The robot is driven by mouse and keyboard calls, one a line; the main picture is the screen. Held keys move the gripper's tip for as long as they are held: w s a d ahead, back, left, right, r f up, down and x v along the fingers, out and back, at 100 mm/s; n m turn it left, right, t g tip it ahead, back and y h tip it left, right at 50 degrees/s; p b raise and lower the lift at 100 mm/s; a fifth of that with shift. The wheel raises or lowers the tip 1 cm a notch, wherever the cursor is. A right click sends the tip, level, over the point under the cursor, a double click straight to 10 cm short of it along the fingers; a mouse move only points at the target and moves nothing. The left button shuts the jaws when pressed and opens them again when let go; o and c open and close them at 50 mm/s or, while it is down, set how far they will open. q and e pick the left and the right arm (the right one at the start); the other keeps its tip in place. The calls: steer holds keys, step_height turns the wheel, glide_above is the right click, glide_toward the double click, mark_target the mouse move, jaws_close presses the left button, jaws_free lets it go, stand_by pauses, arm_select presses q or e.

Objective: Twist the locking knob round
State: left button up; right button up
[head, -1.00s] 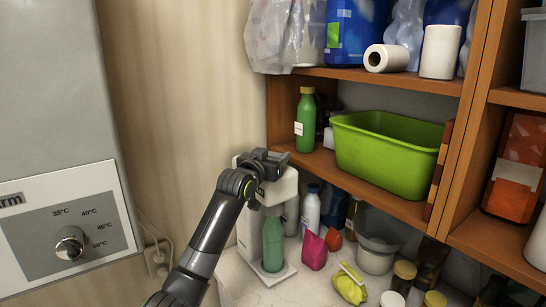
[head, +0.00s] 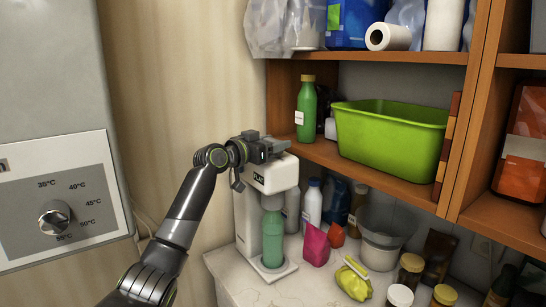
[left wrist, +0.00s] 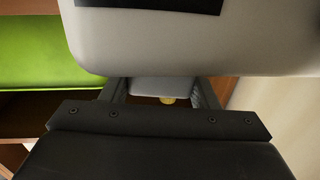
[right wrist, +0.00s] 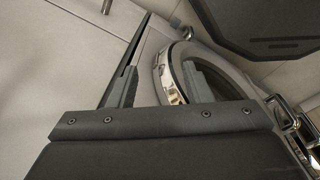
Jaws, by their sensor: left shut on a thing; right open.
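A white bottle machine (head: 243,215) with a dark label on its head stands on the counter, a green bottle (head: 272,240) upright in it. My left gripper (head: 277,147) lies level over the top of its head, shut on the locking knob, which the jaws hide in the head view. In the left wrist view the machine's pale head (left wrist: 190,45) fills the top. A light grey part (left wrist: 150,87) shows between the fingers; I cannot tell whether it is the knob. My right gripper (right wrist: 163,85) is open and empty in the right wrist view.
A wooden shelf with a green basin (head: 385,140) and a green bottle (head: 306,110) is just right of the gripper. Several jars and bottles crowd the counter. A grey heater (head: 50,80) with a dial is left. A round door (right wrist: 170,75) shows near my right gripper.

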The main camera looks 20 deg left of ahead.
arm_select(q)
steer(key=shift+m+g+h+b, duration=0.95)
steer(key=shift+h+b, duration=0.35)
steer(key=shift+b, duration=0.25)
steer(key=o, duration=1)
